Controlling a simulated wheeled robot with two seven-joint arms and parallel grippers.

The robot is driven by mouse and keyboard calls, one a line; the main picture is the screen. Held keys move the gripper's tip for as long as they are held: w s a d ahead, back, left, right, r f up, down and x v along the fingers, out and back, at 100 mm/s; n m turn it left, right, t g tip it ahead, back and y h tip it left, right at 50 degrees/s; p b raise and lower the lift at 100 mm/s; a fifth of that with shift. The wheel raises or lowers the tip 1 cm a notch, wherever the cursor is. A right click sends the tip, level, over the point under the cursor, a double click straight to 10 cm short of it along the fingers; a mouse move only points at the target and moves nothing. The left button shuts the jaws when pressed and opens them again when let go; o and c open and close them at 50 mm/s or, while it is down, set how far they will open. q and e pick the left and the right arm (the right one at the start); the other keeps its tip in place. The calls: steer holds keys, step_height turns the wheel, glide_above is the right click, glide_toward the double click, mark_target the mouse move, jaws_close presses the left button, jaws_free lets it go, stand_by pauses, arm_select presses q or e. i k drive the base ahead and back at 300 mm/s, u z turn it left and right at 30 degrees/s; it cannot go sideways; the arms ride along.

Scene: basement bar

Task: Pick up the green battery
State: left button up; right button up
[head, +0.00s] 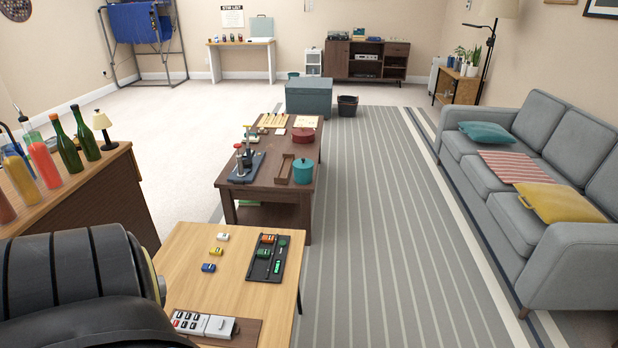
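A black tray (255,276) lies on the near wooden table and holds several small items. A small bright green piece (277,267) in its lower right part may be the green battery, but it is too small to be sure. A dark green toy car (262,254) and an orange toy car (268,239) are also in the tray. Part of my own arm fills the lower left of the head view. Neither gripper shows.
White, yellow and blue toy cars (209,267) stand left of the tray on the near table (180,262). A white case (218,326) sits at its front edge. Bottles (58,135) stand on a counter at left. Striped rug (370,220) is clear between tables and sofa (520,225).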

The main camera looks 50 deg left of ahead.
mark_target(261, 252)
steer(key=i, duration=2.2)
steer(key=u, duration=3.7)
